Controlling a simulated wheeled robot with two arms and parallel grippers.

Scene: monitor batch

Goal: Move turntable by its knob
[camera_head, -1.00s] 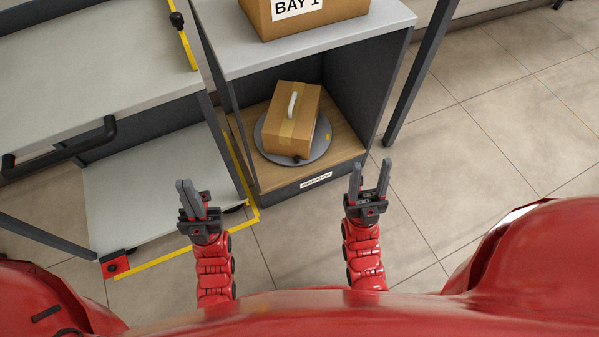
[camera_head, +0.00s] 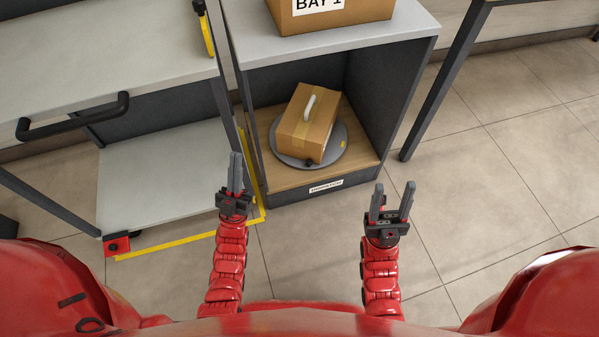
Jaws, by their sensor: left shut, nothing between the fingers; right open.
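A round grey turntable (camera_head: 342,150) lies on the wooden floor of the open cabinet. A brown cardboard box (camera_head: 297,131) with a white handle sits on it and hides much of the disc. A small dark knob (camera_head: 310,162) shows at the turntable's front edge, and a yellow mark (camera_head: 343,145) at its right edge. My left gripper (camera_head: 235,160) is shut and empty, left of the cabinet and apart from the turntable. My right gripper (camera_head: 394,192) is open and empty, in front of the cabinet's right side, away from the knob.
The cabinet (camera_head: 412,80) has side walls, a low labelled front sill (camera_head: 310,191) and a box marked BAY 1 (camera_head: 350,13) on top. A grey cart (camera_head: 165,170) with a black handle stands at left. Yellow tape edges the floor. Tiled floor at right is clear.

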